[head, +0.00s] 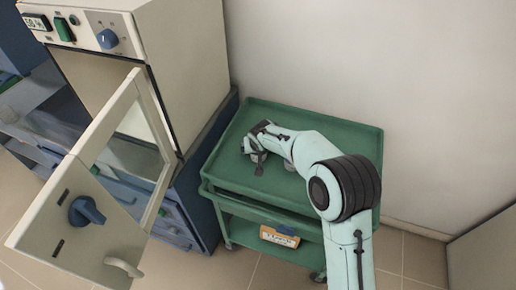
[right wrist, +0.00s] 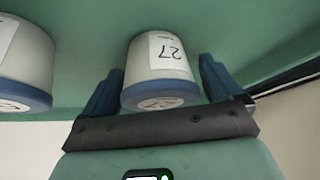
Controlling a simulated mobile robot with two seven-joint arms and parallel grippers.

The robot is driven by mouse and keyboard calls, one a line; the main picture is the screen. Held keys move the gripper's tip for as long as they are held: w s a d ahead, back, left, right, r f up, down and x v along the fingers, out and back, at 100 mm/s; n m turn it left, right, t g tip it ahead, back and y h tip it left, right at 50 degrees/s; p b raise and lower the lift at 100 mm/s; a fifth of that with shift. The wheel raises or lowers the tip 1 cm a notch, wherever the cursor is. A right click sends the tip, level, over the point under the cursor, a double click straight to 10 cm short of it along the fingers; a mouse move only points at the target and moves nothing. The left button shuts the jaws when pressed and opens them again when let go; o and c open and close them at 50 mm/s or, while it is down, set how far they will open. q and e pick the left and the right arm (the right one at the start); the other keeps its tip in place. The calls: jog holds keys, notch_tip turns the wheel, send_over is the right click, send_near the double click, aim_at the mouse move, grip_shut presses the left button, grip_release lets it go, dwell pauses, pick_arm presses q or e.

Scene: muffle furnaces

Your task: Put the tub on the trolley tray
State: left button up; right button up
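The green trolley tray (head: 345,125) stands beside the furnace in the head view. My right gripper (head: 255,160) reaches down over its left half. In the right wrist view, a white tub (right wrist: 160,60) with a blue band and a label reading 27 sits between the two blue fingers of my right gripper (right wrist: 161,72). The fingers are apart, with a gap seen on both sides of the tub. A second white and blue tub (right wrist: 25,65) is at the left edge. My left gripper is out of view.
The furnace (head: 185,60) is at the left with its door (head: 95,185) swung open towards the trolley. An orange-labelled box (head: 280,236) lies on the lower trolley shelf. A wall stands behind the tray. The tray's right rear is bare.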

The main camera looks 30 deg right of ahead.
jog(key=shift+r, duration=0.1)
jog(key=shift+r, duration=0.2)
jog(key=v, duration=1.1)
jog(key=shift+s+r+p, duration=0.25)
jog(key=shift+r+p, duration=0.05)
jog(key=shift+p, duration=0.15)
jog(key=shift+a, duration=0.1)
